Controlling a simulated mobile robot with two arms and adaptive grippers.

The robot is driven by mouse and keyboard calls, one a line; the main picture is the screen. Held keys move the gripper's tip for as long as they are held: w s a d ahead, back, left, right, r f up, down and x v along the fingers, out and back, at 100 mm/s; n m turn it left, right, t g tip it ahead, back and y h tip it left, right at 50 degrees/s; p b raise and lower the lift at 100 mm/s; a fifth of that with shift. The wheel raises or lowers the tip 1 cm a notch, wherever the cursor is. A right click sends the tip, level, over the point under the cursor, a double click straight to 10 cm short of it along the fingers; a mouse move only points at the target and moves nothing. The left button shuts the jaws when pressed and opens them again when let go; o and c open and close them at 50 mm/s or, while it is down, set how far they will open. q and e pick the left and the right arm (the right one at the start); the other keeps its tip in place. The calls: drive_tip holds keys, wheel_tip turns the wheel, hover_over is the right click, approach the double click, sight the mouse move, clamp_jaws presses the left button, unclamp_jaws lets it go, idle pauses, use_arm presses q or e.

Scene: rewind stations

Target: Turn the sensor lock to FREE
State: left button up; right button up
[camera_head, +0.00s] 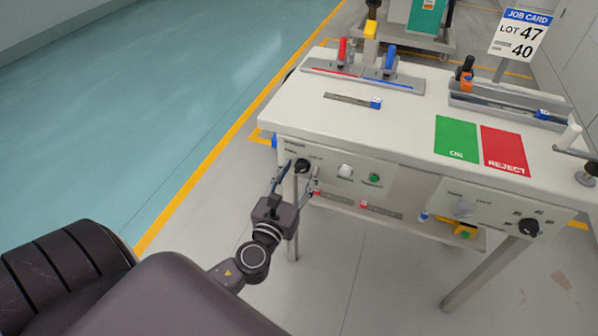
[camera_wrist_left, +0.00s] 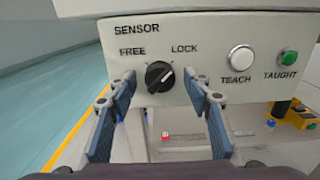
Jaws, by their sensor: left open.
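The sensor lock is a black round knob (camera_wrist_left: 159,76) on the white SENSOR panel, between the printed words FREE at its left and LOCK at its right. Its pale pointer line slants up and right, toward LOCK. In the head view the knob (camera_head: 302,166) is on the left part of the table's front. My left gripper (camera_wrist_left: 159,92) is open, with one blue-padded finger on each side of the knob and gaps between. In the head view my left gripper (camera_head: 300,180) reaches up to the panel from below. My right gripper is not in view.
Right of the knob are a white TEACH button (camera_wrist_left: 242,59) and a green TAUGHT button (camera_wrist_left: 288,57). The white table (camera_head: 400,125) carries a green OK mat (camera_head: 456,138), a red REJECT mat (camera_head: 505,150) and clamps with red and blue handles. A second panel is at right.

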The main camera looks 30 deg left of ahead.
use_arm(q)
drive_tip(key=c, duration=1.1)
drive_tip(key=shift+c, duration=0.2)
